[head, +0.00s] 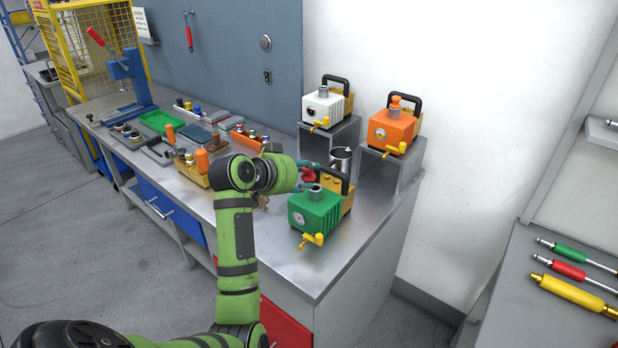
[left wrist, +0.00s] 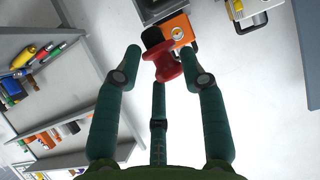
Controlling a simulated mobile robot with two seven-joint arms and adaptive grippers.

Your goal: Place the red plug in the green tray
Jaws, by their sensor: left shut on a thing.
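The red plug (head: 308,175) is at the end of my left arm, beside the green pump (head: 316,212) in the head view. In the left wrist view the red plug (left wrist: 168,68), with a black end, sits between the fingers of my left gripper (left wrist: 163,62). My left gripper (head: 309,171) is shut on the plug, above the right part of the bench. The green tray (head: 161,120) lies on the bench further left, near the blue press. My right gripper is not in view.
A white pump (head: 325,106) and an orange pump (head: 392,130) stand on metal stands behind. A metal cylinder (head: 341,158) stands near the gripper. A blue press (head: 128,78), bins and orange-handled tools (head: 202,160) crowd the bench's left side. The bench's front right is bare.

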